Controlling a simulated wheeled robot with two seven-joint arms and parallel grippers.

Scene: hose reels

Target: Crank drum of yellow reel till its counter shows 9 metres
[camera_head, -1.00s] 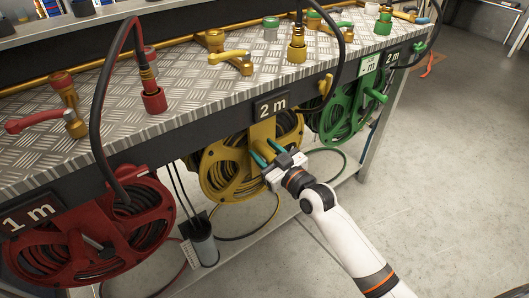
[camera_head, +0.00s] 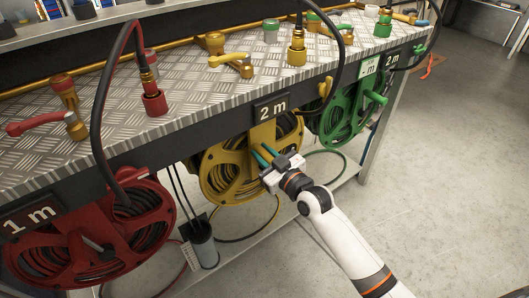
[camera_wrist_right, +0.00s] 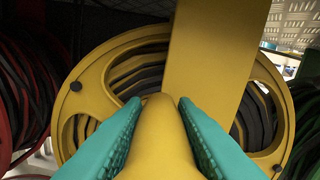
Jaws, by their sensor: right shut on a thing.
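The yellow reel (camera_head: 222,187) hangs under the bench between the red reel and the green reel. Its counter (camera_head: 271,107) reads 2 m. My right gripper (camera_head: 264,155) is at the front of this reel, its teal fingers pointing at the drum. In the right wrist view, the fingers are closed on both sides of the rounded yellow crank handle (camera_wrist_right: 158,140). The drum (camera_wrist_right: 90,100) with dark hose shows behind it, partly covered by the yellow bracket (camera_wrist_right: 208,60). My left gripper is not in view.
The red reel (camera_head: 75,255), with a 1 m sign (camera_head: 30,217), is at the left. The green reel (camera_head: 340,118) is close at the right. A grey canister (camera_head: 203,243) stands below left of the yellow reel.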

